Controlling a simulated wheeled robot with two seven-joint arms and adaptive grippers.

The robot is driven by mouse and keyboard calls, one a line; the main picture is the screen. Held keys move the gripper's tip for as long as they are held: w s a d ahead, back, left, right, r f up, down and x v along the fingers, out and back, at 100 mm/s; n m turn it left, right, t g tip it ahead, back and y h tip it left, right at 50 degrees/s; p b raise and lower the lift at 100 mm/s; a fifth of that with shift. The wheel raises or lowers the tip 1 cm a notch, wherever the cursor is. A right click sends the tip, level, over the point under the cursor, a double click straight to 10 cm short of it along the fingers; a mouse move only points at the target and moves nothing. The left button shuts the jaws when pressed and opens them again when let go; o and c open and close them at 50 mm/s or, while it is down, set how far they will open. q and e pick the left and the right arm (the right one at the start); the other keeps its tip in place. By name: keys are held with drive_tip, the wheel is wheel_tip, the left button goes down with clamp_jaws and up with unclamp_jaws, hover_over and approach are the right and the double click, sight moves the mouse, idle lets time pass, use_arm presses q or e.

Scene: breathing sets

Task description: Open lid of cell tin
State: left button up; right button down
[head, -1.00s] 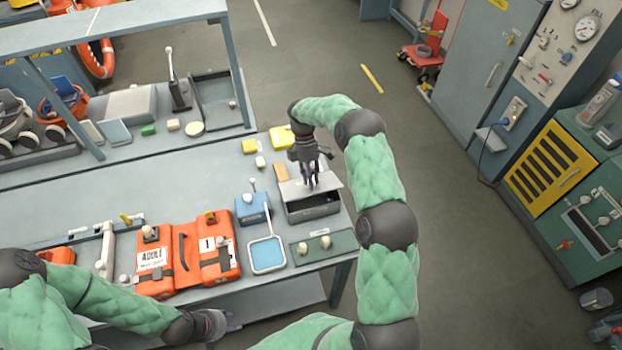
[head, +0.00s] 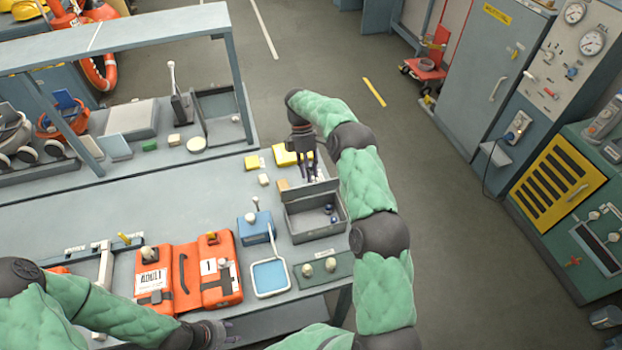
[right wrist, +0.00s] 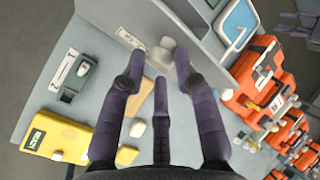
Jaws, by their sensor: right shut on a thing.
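The cell tin (head: 320,232) is a grey box at the right end of the near table. Its grey lid (head: 310,193) stands raised along the back edge, and the inside shows with small dark round items (head: 329,209) in it. My right gripper (head: 308,177) is at the raised lid, behind the tin, and shut on the lid. In the right wrist view its fingers (right wrist: 158,88) are beside a grey panel that looks like the lid; the exact contact is hard to see. My left gripper (head: 218,334) is low at the table's front edge, away from the tin, its fingers unclear.
A blue box (head: 256,229), a blue-topped tray (head: 269,276) and a green plate with knobs (head: 325,270) stand close to the tin. An orange case (head: 188,275) lies further left. Yellow blocks (head: 290,155) are behind the lid. Open floor lies to the right.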

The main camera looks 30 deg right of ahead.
use_arm(q)
drive_tip(key=shift+w+f, duration=0.1)
drive_tip(key=shift+f, duration=0.35)
use_arm(e)
drive_tip(key=shift+w+f, duration=0.4)
drive_tip(key=shift+f, duration=0.25)
drive_tip(key=shift+w+f, duration=0.4)
drive_tip(key=shift+f, duration=0.25)
use_arm(q)
drive_tip(key=shift+a, duration=0.1)
use_arm(e)
drive_tip(key=c, duration=1)
unclamp_jaws()
drive_tip(key=shift+d+f, duration=0.1)
drive_tip(key=shift+w+d+f, duration=0.15)
drive_tip(key=shift+w, duration=0.2)
drive_tip(key=shift+r, duration=0.2)
use_arm(q)
drive_tip(key=shift+w, duration=0.15)
use_arm(e)
drive_tip(key=shift+r, duration=0.15)
